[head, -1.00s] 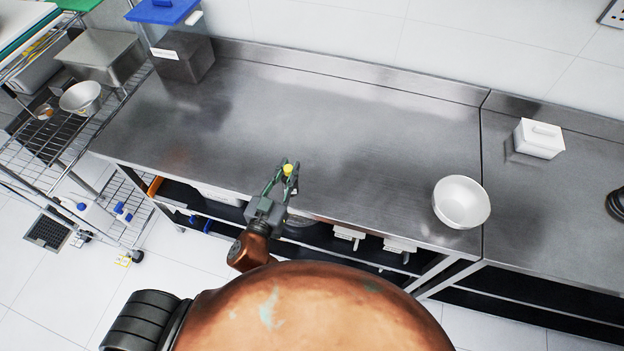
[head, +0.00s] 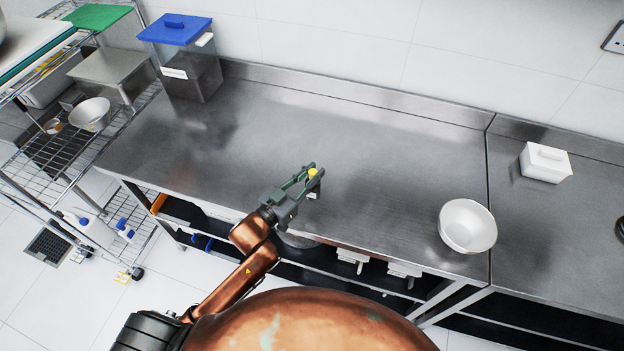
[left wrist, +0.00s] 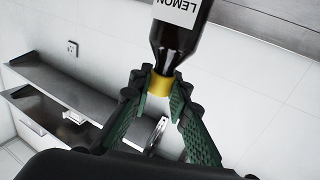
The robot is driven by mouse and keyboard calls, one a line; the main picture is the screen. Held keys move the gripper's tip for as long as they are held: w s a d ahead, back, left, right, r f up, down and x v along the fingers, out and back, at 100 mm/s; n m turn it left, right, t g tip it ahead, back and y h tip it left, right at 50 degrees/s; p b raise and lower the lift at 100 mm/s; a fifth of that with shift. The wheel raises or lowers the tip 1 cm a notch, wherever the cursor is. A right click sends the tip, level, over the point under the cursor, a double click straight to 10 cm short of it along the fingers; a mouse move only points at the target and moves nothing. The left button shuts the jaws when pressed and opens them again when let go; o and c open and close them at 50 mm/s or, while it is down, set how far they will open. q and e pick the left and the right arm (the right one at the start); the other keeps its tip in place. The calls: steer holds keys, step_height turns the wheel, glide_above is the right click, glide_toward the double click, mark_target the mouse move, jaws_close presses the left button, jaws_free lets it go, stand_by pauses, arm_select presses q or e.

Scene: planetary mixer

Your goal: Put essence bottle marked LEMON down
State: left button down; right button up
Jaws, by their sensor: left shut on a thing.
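The essence bottle (left wrist: 176,35) is dark with a white label reading LEMON and a yellow cap or collar. My right gripper is not in view.
A white bowl (head: 467,226) stands to the right on the worktop. A blue-lidded container (head: 190,75) stands at the back left. A white lidded box (head: 545,162) is on the right-hand counter. The worktop's middle is clear. A wire rack (head: 60,160) stands at left.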

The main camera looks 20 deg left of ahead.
arm_select(q)
steer(key=w+f, duration=0.1)
steer(key=f, duration=0.1)
steer(key=w+a+f, duration=0.1)
steer(key=w, duration=0.1)
steer(key=shift+f, duration=0.4)
steer(key=shift+f+b, duration=0.3)
steer(key=shift+f, duration=1.15)
steer(key=c, duration=1.8)
jaws_free()
steer(key=shift+f, duration=0.2)
steer(key=v, duration=1.2)
steer(key=shift+r, duration=0.2)
